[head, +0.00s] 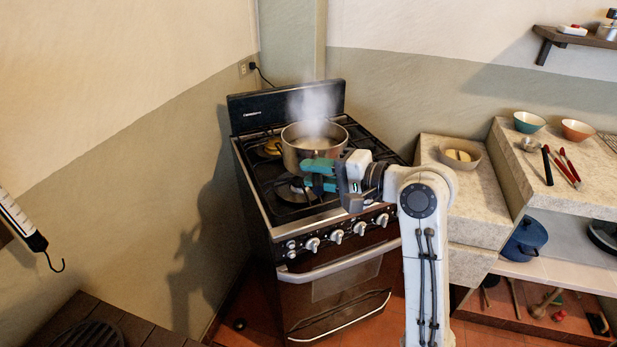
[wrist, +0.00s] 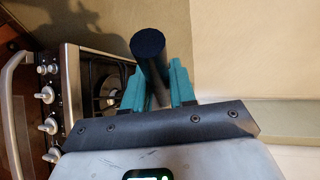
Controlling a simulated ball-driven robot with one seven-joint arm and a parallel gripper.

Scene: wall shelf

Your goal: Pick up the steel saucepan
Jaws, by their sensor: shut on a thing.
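The steel saucepan (head: 290,155) is upright over the right part of the stove top, with steam rising from it. I cannot tell whether its base touches the grate. My gripper (head: 318,175), with teal fingers, is at the pan's near side and hides part of it. In the wrist view, the dark round handle (wrist: 148,43) lies between the teal fingers of my gripper (wrist: 157,82), which are shut on it. The pan's body is not seen in the wrist view.
The black stove (head: 290,235) has front knobs and free burners at left. A stone counter (head: 480,225) at right holds a bowl (head: 460,155); bowls and utensils lie on the higher counter beyond. A wall shelf (head: 580,38) is at upper right. A wall stands close at left.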

